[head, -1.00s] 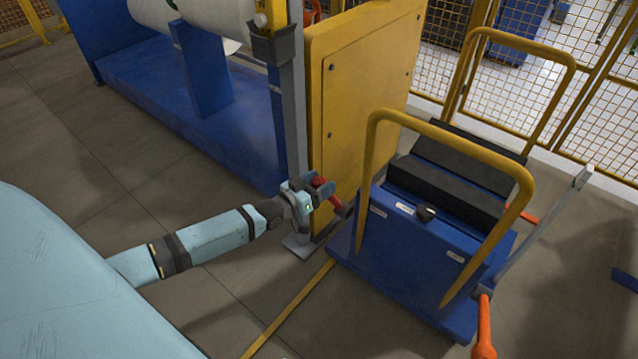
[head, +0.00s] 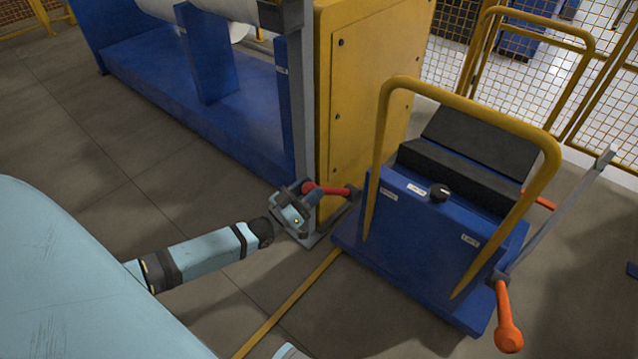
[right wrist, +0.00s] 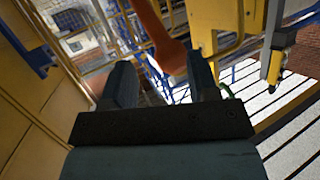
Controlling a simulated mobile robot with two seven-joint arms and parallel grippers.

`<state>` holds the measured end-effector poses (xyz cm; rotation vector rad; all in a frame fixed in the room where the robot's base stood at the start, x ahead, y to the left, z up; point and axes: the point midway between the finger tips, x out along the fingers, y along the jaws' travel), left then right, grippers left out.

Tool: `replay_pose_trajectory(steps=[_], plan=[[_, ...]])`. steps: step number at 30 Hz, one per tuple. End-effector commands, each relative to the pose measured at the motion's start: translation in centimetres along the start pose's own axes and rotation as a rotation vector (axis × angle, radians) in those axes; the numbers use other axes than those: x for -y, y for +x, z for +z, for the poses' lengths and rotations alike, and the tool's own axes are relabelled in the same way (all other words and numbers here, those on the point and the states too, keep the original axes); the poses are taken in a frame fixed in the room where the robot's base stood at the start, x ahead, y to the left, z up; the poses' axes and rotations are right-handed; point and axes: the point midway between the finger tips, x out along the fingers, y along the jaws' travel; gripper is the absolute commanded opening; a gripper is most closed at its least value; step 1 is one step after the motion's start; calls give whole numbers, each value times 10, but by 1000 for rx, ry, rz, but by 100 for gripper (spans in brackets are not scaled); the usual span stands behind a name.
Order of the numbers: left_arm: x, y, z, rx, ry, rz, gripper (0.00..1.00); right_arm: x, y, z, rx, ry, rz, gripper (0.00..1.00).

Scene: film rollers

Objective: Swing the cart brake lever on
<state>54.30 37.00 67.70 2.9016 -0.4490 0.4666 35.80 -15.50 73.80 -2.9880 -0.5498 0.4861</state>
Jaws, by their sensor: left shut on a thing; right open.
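The blue cart (head: 425,250) with yellow hoop handles stands right of centre in the head view. A lever with a red grip (head: 328,190) sticks out from its left side, near a dark pivot, and lies nearly level. My left gripper (head: 306,193) is shut on the lever's outer end; its jaws partly hide that end. My right gripper (right wrist: 160,80) is open in the right wrist view, with nothing between its fingertips. An orange bar (right wrist: 156,35) shows beyond the fingers.
A yellow cabinet (head: 370,85) and grey post stand close behind my left gripper. An orange handle (head: 508,320) sticks out at the cart's front right corner. A blue machine base (head: 190,105) lies at the back left. The floor in front of the cart is clear.

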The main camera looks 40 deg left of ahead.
Motion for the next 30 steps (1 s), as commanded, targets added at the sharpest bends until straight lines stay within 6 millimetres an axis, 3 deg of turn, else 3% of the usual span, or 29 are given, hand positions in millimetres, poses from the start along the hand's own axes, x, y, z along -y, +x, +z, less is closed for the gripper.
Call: replay_pose_trajectory(steps=[1,6,9,18,30], plan=[[1,-15,19,-35,7,5,1,6,7,-8,-91,6,-29,54],[-2,-44,38,-162,33,30,1,33,1,-65,-387,48,-136,54],[-2,-56,46,-182,39,35,2,40,-5,-82,-458,62,-164,54],[-2,-82,72,-182,38,35,2,42,-2,-77,-444,69,-179,54],[-2,-90,82,-180,38,36,1,42,1,-71,-415,69,-180,54]])
